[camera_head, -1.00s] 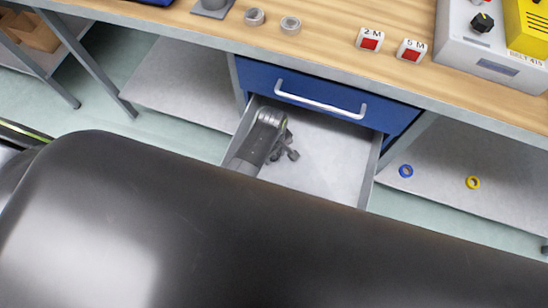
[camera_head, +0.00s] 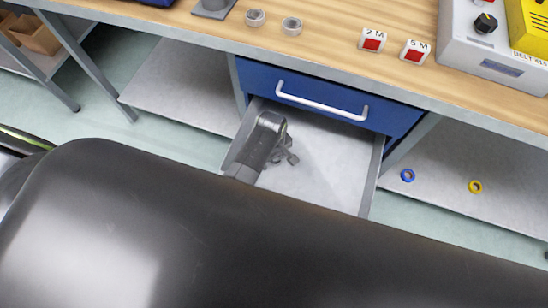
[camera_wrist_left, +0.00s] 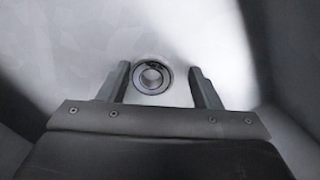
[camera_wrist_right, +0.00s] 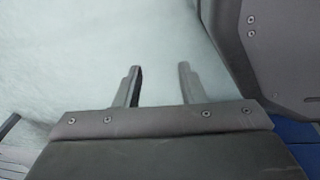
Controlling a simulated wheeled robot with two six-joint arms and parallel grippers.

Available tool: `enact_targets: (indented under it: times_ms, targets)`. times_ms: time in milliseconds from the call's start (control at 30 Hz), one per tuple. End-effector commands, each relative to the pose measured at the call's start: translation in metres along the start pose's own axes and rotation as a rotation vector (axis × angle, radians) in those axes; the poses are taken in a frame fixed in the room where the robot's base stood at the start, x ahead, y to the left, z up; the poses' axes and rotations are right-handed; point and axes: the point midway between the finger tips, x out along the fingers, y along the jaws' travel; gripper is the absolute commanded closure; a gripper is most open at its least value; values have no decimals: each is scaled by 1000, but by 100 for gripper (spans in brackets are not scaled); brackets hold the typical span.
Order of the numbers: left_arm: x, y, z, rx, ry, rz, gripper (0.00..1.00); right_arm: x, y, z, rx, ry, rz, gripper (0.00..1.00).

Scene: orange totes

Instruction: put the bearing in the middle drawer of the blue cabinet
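The bearing (camera_wrist_left: 152,77) is a dark-rimmed metal ring in the left wrist view. It appears to lie on the pale floor of the open drawer, between and slightly beyond my left fingertips. A gap shows on both sides of it, so the fingers do not grip it. My left gripper (camera_head: 284,158) is open and reaches down inside the drawer (camera_head: 340,180). This drawer is pulled out below a shut top drawer of the blue cabinet (camera_head: 315,95). The head view hides the bearing. My right gripper (camera_wrist_right: 158,85) is open and empty above the pale green floor.
The wooden bench top (camera_head: 330,45) overhangs the cabinet. On it are two metal rings (camera_head: 273,21), two red-and-white blocks (camera_head: 394,45) and a grey box (camera_head: 490,50). A blue ring (camera_head: 407,175) and a yellow ring (camera_head: 475,186) lie on the lower right shelf. My arm covers the drawer's front.

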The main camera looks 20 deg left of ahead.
Motion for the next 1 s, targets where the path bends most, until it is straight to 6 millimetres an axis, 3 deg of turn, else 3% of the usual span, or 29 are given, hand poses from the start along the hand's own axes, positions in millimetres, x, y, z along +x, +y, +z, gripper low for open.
enact_targets:
  times_ms: [33,367,600,1000]
  targets:
    - [9,-6,9,0,-25,-14,37,2,0,0,0,1,0,64]
    - [3,-4,12,1,-30,-12,37,0,-1,-8,-1,17,-1,64]
    - [-20,-4,10,1,-24,-10,37,-18,-4,-16,-1,31,-7,64]
    - [-68,-2,6,1,-17,-8,37,-64,0,0,0,11,-9,64]
